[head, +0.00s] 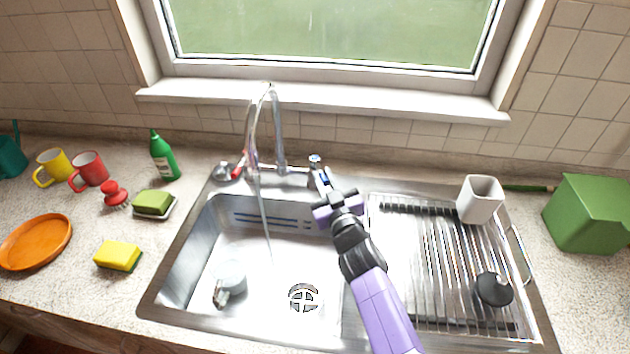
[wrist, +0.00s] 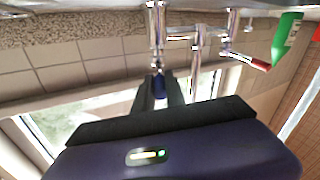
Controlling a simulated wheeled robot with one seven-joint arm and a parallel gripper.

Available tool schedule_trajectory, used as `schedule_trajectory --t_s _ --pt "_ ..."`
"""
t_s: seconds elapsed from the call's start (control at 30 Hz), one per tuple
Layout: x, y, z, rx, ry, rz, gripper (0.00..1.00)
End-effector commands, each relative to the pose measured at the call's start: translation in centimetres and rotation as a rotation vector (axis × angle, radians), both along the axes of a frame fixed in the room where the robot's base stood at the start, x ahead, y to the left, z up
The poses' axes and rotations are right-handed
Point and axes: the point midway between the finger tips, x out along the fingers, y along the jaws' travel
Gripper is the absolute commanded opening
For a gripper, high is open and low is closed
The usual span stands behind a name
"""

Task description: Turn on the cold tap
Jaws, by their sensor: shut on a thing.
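The cold tap (head: 315,158) is a chrome handle with a blue mark at the right side of the faucet base. My gripper (head: 319,174) reaches it from the front. In the wrist view the fingers (wrist: 160,97) are shut on the blue-marked tap handle (wrist: 159,84). The tall chrome spout (head: 279,130) arches over the left basin, and a thin stream of water (head: 265,225) falls from it. The red-marked hot tap (head: 238,160) is at the left of the base. It also shows in the wrist view (wrist: 258,64).
The sink basin (head: 185,250) holds a glass (head: 230,273). A white cup (head: 480,199) and a black stopper (head: 493,289) stand on the drainboard to the right. A green bottle (head: 164,157), mugs and sponges are on the left counter. The window sill (head: 330,97) is behind.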

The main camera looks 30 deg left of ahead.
Motion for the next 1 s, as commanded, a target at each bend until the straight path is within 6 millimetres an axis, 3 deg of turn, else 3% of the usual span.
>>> schedule_trajectory --t_s 0.33,0.37,0.47,0.8,1.0 --pt "0.2 -0.2 -0.1 0.000 0.001 0.002 0.00" --pt "0.2 -0.2 -0.1 0.000 0.001 0.002 0.19" --pt "0.2 -0.2 -0.1 0.000 0.001 0.002 0.37" --pt "0.2 -0.4 0.0 0.001 0.001 0.000 0.37" --pt "-0.7 -1.7 0.1 0.000 0.000 -0.002 0.37"
